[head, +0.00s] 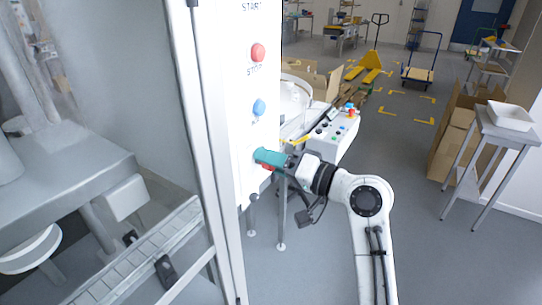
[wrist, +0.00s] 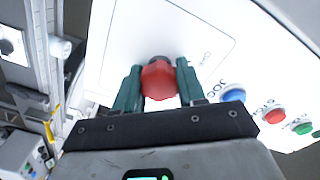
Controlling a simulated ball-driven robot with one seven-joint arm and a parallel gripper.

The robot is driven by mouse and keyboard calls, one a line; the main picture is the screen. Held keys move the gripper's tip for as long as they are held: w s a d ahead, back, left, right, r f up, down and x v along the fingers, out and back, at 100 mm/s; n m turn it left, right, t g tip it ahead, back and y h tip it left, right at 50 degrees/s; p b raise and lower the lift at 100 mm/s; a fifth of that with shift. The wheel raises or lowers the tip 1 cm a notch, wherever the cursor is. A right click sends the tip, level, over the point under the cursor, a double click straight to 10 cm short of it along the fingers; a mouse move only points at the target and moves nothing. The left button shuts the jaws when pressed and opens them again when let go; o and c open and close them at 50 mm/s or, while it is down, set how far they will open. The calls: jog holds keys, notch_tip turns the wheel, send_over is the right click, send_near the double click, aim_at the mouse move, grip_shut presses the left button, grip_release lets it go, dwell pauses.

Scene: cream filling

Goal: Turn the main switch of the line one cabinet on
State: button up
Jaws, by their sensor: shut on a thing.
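The white cabinet front (head: 232,130) stands left of my arm in the head view. Its red main switch knob (wrist: 159,80) sits on the white panel in the wrist view, between the two teal fingers. My gripper (wrist: 158,85) is shut on the knob, one finger on each side. In the head view my gripper (head: 262,159) touches the lower part of the panel, and only a sliver of red shows below the fingers. Which way the knob is turned cannot be told.
Above the gripper are a blue button (head: 259,108) and a red stop button (head: 257,52). A green button (wrist: 302,126) shows in the wrist view. Behind stands a white control box (head: 335,135). A small table (head: 497,128) stands right. The floor between is clear.

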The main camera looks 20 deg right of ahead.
jog(key=shift+d, duration=0.1)
dwell(0.4)
jog(key=o, duration=1.1)
jog(key=shift+c, duration=0.2)
jog(key=b+v, duration=0.3)
jog(key=v, duration=0.7)
jog(key=shift+s+d, duration=0.2)
jog(key=shift+s, duration=0.1)
